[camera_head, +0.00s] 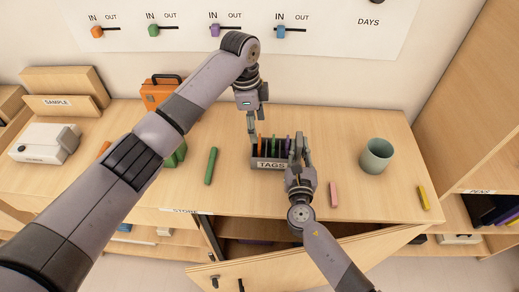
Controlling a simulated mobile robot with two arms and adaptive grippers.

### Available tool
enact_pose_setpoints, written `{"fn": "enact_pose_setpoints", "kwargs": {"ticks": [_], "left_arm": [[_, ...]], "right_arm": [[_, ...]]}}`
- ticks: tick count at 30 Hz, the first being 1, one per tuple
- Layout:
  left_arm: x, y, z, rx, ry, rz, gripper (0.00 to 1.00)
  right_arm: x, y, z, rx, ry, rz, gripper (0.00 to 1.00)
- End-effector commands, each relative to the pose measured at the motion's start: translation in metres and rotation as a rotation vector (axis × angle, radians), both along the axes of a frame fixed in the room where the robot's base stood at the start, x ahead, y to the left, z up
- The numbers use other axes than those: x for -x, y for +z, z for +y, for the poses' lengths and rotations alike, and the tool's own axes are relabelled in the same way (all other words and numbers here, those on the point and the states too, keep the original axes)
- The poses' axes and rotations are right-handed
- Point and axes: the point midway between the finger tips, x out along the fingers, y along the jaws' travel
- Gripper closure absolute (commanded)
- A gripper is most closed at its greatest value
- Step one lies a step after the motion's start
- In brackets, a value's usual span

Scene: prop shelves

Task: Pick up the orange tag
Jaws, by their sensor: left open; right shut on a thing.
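The orange tag (260,143) stands upright in the left end of a dark box labelled TAGS (271,165) on the wooden counter. Several other tags, green and purple among them, stand to its right in the same box. My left gripper (254,137) is open and comes down from above at the box's left end, right beside the orange tag. Whether its fingers straddle the tag is hard to tell. My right gripper (299,146) is shut at the box's right end, seemingly on the box; its fingers hide the exact contact.
A green marker (211,166) lies left of the box. A pink stick (333,194), a yellow stick (423,197) and a grey-green cup (376,156) are to the right. An orange case (161,93) stands behind my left arm. A cabinet door (300,262) hangs open below the front edge.

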Motion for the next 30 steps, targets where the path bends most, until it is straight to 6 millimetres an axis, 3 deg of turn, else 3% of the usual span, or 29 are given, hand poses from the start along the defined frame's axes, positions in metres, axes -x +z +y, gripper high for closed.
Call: {"fn": "enact_pose_setpoints", "kwargs": {"ticks": [18, 27, 30], "left_arm": [[-0.006, -0.069, -0.013, 0.002, 0.002, 0.0, 0.39], [-0.006, -0.074, -0.014, 0.002, 0.001, -0.002, 0.39], [-0.006, -0.074, -0.014, 0.002, 0.001, -0.002, 0.46]], "right_arm": [[0.0, 0.0, 0.0, 0.0, 0.001, 0.0, 1.0], [0.0, 0.0, 0.0, 0.0, 0.0, 0.0, 1.0], [0.0, 0.0, 0.0, 0.0, 0.001, 0.0, 1.0]]}}
